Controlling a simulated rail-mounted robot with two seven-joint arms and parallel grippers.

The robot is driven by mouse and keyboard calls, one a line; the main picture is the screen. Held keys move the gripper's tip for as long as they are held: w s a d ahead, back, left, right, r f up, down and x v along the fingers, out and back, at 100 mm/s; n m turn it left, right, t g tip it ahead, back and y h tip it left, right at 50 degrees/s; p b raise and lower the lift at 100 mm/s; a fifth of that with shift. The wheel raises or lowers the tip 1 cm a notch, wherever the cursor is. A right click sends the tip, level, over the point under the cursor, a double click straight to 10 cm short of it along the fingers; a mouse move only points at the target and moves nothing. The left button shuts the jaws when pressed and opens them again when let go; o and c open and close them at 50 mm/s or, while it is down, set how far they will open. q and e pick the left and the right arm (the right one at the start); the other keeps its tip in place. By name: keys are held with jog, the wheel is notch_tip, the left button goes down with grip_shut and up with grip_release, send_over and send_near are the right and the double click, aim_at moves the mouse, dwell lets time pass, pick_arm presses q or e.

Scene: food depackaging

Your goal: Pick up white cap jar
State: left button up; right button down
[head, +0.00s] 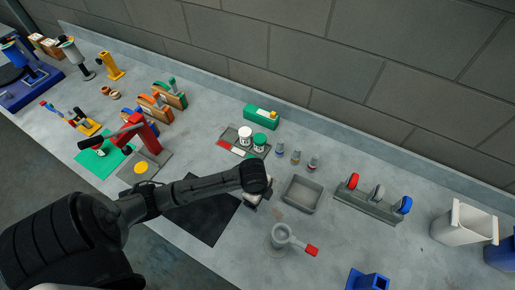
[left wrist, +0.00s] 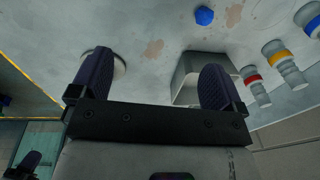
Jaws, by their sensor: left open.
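A pale round thing (left wrist: 120,68) is partly hidden behind one finger. My right gripper is not in view.
A grey bin (head: 302,194) is right of the gripper. Three small banded bottles (head: 296,156) stand behind it. A grey pot (head: 281,235) with a red handle is in front. A black mat (head: 205,217) lies left. A green box (head: 261,117) stands behind the jars.

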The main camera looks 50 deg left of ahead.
pick_arm(q)
jog(key=w+a, duration=0.1)
jog(key=w+a+f+m+b, duration=0.1)
jog(key=w+a, duration=0.1)
jog(key=w+a+f+m+b, duration=0.1)
jog(key=w, duration=0.1)
jog(key=shift+w+a+g+y, duration=0.25)
jog(key=shift+a+g+y, duration=0.05)
jog(key=shift+a, duration=0.05)
jog(key=w+a+r+m+b, duration=0.2)
jog(key=w+a+b, duration=0.25)
jog(key=a, duration=0.45)
notch_tip(320, 180, up, 8)
jog(key=m+b, duration=0.2)
jog(key=b, duration=0.3)
send_over(245, 131)
jog(key=shift+g, duration=0.4)
jog(key=f, duration=0.7)
jog(key=shift+s+a+f, duration=0.1)
jog(key=shift+s+f, duration=0.1)
jog(key=shift+f, duration=1)
jog(key=shift+w+d+f+p, duration=0.1)
jog(key=shift+f+p, duration=0.05)
jog(key=shift+f, duration=0.85)
jog(key=shift+w+d+f+p, duration=0.1)
jog(key=shift+f+p, duration=0.05)
jog(key=shift+f, duration=0.8)
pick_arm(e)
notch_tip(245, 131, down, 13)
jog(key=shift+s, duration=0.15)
